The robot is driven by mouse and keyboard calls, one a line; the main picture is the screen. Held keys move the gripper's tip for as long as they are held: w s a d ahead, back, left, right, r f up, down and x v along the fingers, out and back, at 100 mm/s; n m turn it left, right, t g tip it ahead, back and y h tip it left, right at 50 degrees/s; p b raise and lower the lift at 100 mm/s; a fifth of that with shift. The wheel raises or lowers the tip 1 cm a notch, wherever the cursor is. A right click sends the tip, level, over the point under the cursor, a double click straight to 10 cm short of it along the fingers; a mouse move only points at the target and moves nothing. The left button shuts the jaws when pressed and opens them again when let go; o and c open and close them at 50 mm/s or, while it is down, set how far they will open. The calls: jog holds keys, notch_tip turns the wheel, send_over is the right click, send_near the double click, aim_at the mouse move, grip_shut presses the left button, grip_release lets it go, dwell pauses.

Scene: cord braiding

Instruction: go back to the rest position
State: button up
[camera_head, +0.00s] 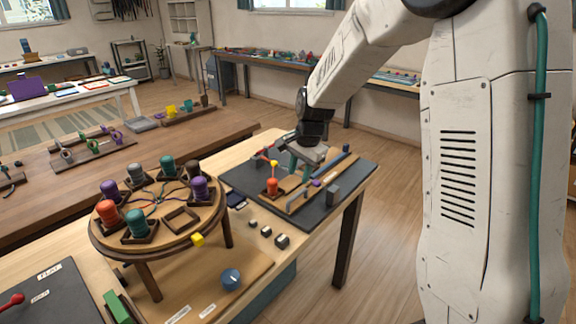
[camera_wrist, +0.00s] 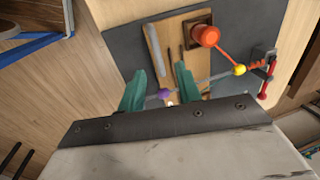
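My gripper (camera_head: 301,165) hangs over the dark mat (camera_head: 241,181) on the right part of the workbench. In the wrist view its two green fingers (camera_wrist: 160,74) stand apart with nothing held between them. A small purple piece (camera_wrist: 165,93) shows below and between the fingers. An orange spool (camera_head: 271,187) stands in a wooden holder on the mat, left of my gripper in the head view. It also shows in the wrist view (camera_wrist: 206,36), where an orange-red strand or rod leads from it to a yellow ball (camera_wrist: 239,70).
A round wooden braiding stand (camera_head: 158,230) holds several coloured spools; one square holder (camera_head: 181,220) is empty. Small blocks (camera_head: 267,231) and a blue knob (camera_head: 231,279) lie nearby. The floor (camera_head: 385,222) right of the bench is clear.

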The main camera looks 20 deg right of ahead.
jog(key=s+a+r+n, duration=0.1)
jog(key=s+r+n, duration=0.3)
jog(key=s, duration=0.7)
jog(key=s+a+r+n, duration=0.1)
jog(key=s+r+n, duration=0.3)
jog(key=s, duration=0.8)
jog(key=s+a+r+n+h, duration=0.1)
jog(key=s+r+n, duration=0.3)
jog(key=s, duration=0.8)
jog(key=shift+a+r+n+g, duration=0.3)
jog(key=shift+a+r, duration=0.15)
jog(key=shift+r, duration=0.15)
